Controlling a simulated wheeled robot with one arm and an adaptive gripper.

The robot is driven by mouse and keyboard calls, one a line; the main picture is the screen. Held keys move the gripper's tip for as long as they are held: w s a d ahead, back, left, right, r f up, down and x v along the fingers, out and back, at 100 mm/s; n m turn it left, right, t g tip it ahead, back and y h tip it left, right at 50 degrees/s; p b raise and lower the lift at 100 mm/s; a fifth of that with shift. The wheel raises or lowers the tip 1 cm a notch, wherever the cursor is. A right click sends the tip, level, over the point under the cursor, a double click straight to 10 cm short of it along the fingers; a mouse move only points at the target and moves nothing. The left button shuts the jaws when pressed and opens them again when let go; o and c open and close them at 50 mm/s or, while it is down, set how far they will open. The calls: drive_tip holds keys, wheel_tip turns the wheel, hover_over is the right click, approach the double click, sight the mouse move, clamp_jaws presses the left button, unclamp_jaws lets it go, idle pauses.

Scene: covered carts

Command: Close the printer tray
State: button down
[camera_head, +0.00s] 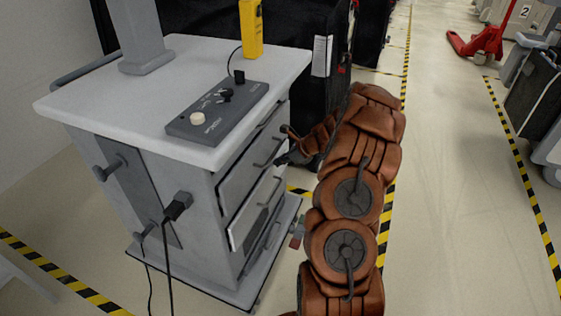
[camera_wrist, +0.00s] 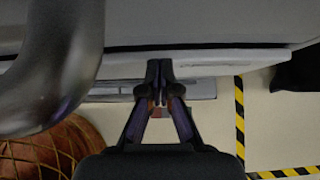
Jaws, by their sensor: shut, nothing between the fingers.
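The grey cart (camera_head: 195,200) stands at the left with a stack of drawers on its right side. A drawer with a pale front (camera_head: 237,232), which I take for the printer tray, sits below an upper drawer and looks partly pulled out. My gripper (camera_head: 281,160) is beside the drawer side, near the upper handles. In the wrist view my gripper (camera_wrist: 159,68) is shut and empty, its tips at a pale drawer edge (camera_wrist: 225,60). I cannot tell whether they touch it. A large grey handle (camera_wrist: 75,60) is close at left.
A dark control box (camera_head: 217,112) with knobs and a yellow device (camera_head: 251,28) are on the cart top. A black covered cart (camera_head: 300,70) stands close behind. Cables hang at the cart's front.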

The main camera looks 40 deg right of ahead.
drive_tip(key=s+d+f+p+v, duration=0.1)
drive_tip(key=f+p+v, duration=0.1)
drive_tip(key=v, duration=1.1)
drive_tip(key=shift+s, duration=0.25)
